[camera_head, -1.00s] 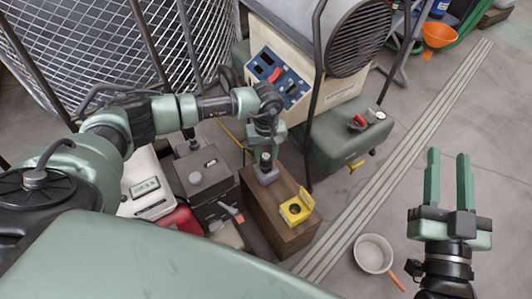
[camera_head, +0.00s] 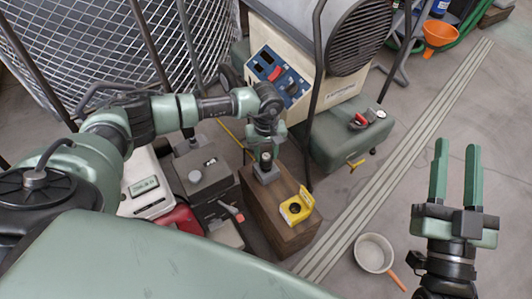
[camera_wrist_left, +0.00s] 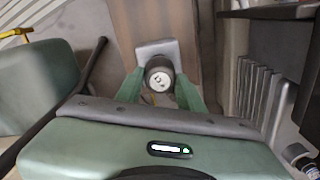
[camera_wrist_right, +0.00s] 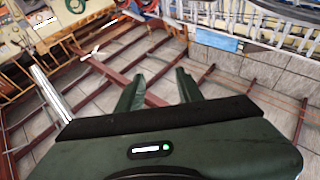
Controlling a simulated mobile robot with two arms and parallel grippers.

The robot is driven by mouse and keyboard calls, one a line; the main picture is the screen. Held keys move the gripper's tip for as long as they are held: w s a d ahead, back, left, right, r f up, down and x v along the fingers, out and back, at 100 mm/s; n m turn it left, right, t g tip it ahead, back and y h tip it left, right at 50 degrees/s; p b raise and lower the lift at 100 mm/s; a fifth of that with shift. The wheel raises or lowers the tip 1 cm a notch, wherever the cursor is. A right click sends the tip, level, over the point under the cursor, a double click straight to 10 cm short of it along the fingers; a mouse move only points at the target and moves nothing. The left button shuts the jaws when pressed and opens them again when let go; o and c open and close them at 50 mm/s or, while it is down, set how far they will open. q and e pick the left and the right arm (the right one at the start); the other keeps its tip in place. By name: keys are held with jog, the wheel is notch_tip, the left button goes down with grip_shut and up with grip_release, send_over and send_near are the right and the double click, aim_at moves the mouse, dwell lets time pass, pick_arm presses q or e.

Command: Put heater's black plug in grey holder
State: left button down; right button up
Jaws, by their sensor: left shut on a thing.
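The heater (camera_head: 318,80) is a beige unit with a blue control panel and a dark round grille at the back. The grey holder (camera_head: 267,175) sits on top of a brown wooden block; it also shows in the left wrist view (camera_wrist_left: 157,46). My left gripper (camera_head: 264,150) points down at the holder, shut on the black plug (camera_head: 265,160). In the left wrist view the plug's round pale pin face (camera_wrist_left: 158,79) shows between the fingers, over the holder's plate. I cannot tell how deep it sits. My right gripper (camera_head: 456,172) is open and empty above the floor.
A yellow case (camera_head: 297,208) lies open on the wooden block (camera_head: 285,235). Grey boxes and a white meter (camera_head: 146,190) stand left of it. A green tank (camera_head: 345,140) is behind. A white pan (camera_head: 373,252) lies on the floor at right, where there is free room.

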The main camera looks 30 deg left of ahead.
pick_arm(q)
jog(key=shift+f+b, duration=0.6)
jog(key=shift+f, duration=0.1)
pick_arm(e)
jog(key=s+r+t, duration=0.2)
jog(key=r, duration=0.1)
jog(key=s+r+t+y, duration=0.1)
jog(key=r, duration=0.1)
jog(key=shift+d+t, duration=0.1)
jog(key=shift+t, duration=0.3)
dwell(0.7)
pick_arm(q)
jog(key=shift+f, duration=0.3)
pick_arm(e)
jog(key=shift+s+d+r+t+y, duration=0.1)
jog(key=shift+s+r+t+y, duration=0.25)
jog(key=shift+s+r, duration=0.35)
pick_arm(q)
jog(key=shift+f+b, duration=0.15)
jog(key=shift+b, duration=0.25)
jog(key=c, duration=0.8)
grip_release()
pick_arm(e)
jog(key=shift+s+r+t, duration=0.4)
jog(key=shift+s+t, duration=0.05)
jog(key=shift+s, duration=0.05)
